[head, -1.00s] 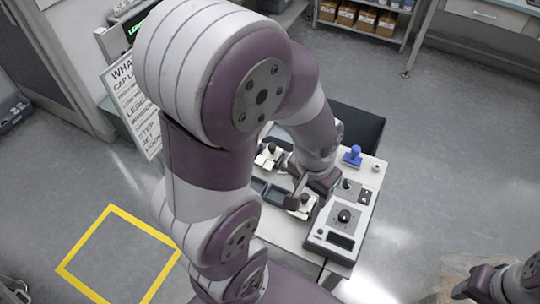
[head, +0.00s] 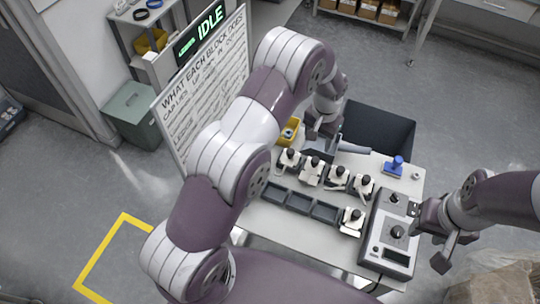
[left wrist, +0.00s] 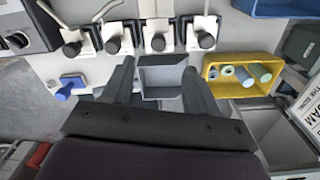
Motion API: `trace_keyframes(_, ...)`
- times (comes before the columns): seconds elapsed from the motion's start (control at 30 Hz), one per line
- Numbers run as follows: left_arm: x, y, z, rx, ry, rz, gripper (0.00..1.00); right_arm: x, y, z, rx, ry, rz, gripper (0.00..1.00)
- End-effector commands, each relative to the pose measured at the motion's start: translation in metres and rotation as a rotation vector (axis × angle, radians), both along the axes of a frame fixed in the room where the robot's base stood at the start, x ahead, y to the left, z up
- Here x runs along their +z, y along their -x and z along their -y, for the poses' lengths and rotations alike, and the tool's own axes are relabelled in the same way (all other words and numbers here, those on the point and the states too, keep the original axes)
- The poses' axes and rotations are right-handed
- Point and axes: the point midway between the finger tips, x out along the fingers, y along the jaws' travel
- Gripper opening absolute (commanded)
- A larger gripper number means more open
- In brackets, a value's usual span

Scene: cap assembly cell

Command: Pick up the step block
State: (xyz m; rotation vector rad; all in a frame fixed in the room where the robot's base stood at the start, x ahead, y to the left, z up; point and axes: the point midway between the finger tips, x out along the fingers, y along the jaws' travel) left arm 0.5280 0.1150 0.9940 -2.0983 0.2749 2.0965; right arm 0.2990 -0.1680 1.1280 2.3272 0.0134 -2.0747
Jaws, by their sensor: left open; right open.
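A grey block with a stepped or recessed face, probably the step block (left wrist: 162,76), lies on the table between the spread fingers of my left gripper in the left wrist view. In the head view a grey piece (head: 319,149) shows below that gripper, partly hidden by it. My left gripper (head: 322,131) is open, above the back of the table. Its fingers straddle the block from both sides in the picture; I cannot tell whether they touch it. My right gripper (head: 432,249) is open and empty, off the table's right side.
Several white fixtures with black knobs (head: 312,170) stand in a row. A dark compartment tray (head: 300,202) and a control box (head: 388,237) are in front. A yellow bin (left wrist: 243,60) holding cylinders and a blue-handled item (head: 395,164) are nearby. A dark open box (head: 378,130) stands behind.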

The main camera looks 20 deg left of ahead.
Motion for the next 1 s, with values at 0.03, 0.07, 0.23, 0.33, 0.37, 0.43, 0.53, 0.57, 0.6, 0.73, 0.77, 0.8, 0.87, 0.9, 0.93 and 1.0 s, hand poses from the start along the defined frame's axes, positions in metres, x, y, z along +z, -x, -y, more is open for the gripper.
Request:
trace_keyframes(0.03,0.004,-0.007,0.002,-0.006,0.002,0.013,0.59,0.001,0.000,0.000,0.000,0.000,0.000,0.43)
trace_keyframes(0.07,0.003,-0.008,0.002,-0.009,0.001,0.010,0.59,0.003,0.000,0.000,0.000,0.000,0.000,0.43)
trace_keyframes(0.23,-0.033,-0.003,0.001,-0.014,-0.002,-0.009,0.59,0.017,0.000,0.000,-0.001,0.000,0.000,0.43)
trace_keyframes(0.33,-0.053,-0.003,0.001,-0.014,-0.002,-0.007,0.59,0.023,0.000,0.000,-0.001,0.000,0.000,0.43)
trace_keyframes(0.37,-0.057,-0.003,0.001,-0.014,-0.001,-0.006,0.59,0.024,0.000,0.000,-0.001,0.000,0.000,0.43)
trace_keyframes(0.43,-0.064,-0.004,0.001,-0.013,-0.001,-0.004,0.59,0.025,0.000,0.000,-0.001,0.000,0.000,0.43)
trace_keyframes(0.53,-0.076,-0.003,-0.001,-0.012,-0.002,-0.007,0.59,0.037,0.000,0.000,0.000,0.000,0.000,0.43)
trace_keyframes(0.57,-0.081,-0.003,-0.002,-0.012,-0.002,-0.007,0.59,0.041,0.000,0.000,0.000,0.000,0.000,0.43)
trace_keyframes(0.6,-0.087,-0.003,-0.003,-0.012,-0.002,-0.007,0.59,0.046,0.000,-0.001,0.000,0.000,0.000,0.43)
trace_keyframes(0.73,-0.111,-0.004,-0.003,-0.013,-0.001,-0.004,0.59,0.051,0.000,-0.001,0.000,0.000,0.000,0.43)
trace_keyframes(0.77,-0.114,-0.004,-0.003,-0.013,-0.001,-0.004,0.59,0.052,0.000,-0.001,0.000,0.000,0.000,0.43)
trace_keyframes(0.8,-0.117,-0.004,-0.003,-0.013,-0.001,-0.003,0.59,0.052,0.000,-0.001,0.000,0.000,0.000,0.43)
trace_keyframes(0.87,-0.119,-0.004,-0.003,-0.013,0.000,-0.002,0.59,0.051,0.000,-0.001,0.000,0.000,0.000,0.43)
trace_keyframes(0.9,-0.120,-0.004,-0.003,-0.013,0.000,-0.002,0.59,0.051,0.000,-0.001,-0.001,0.000,0.000,0.43)
trace_keyframes(0.93,-0.120,-0.004,-0.003,-0.013,0.000,-0.002,0.59,0.050,0.000,-0.001,-0.001,0.000,0.000,0.43)
trace_keyframes(1.0,-0.120,-0.004,-0.003,-0.013,0.000,-0.002,0.59,0.050,0.000,-0.001,-0.001,0.000,0.000,0.43)
